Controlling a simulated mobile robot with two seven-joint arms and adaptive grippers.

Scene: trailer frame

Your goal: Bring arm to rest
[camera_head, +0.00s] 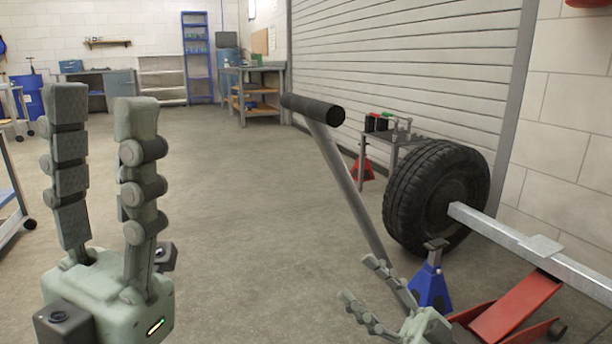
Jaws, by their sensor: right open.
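My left gripper (101,103) stands large at the left of the head view, close to the camera. Its two grey-green fingers point up, apart, with nothing between them. My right gripper (359,277) is low at the middle right, its fingers pointing up and left. It is open and empty, beside the lower part of the floor jack's long handle (345,180). I cannot tell whether it touches the handle. The handle has a black grip (313,109) and leans up to the left. Most of both arms is out of view.
A tyre (412,203) sits on a grey axle beam (510,238) at the right. A blue jack stand (430,287) and a red floor jack (515,307) are below. A small table (392,139) and red stand (366,170) are behind. The middle floor is clear.

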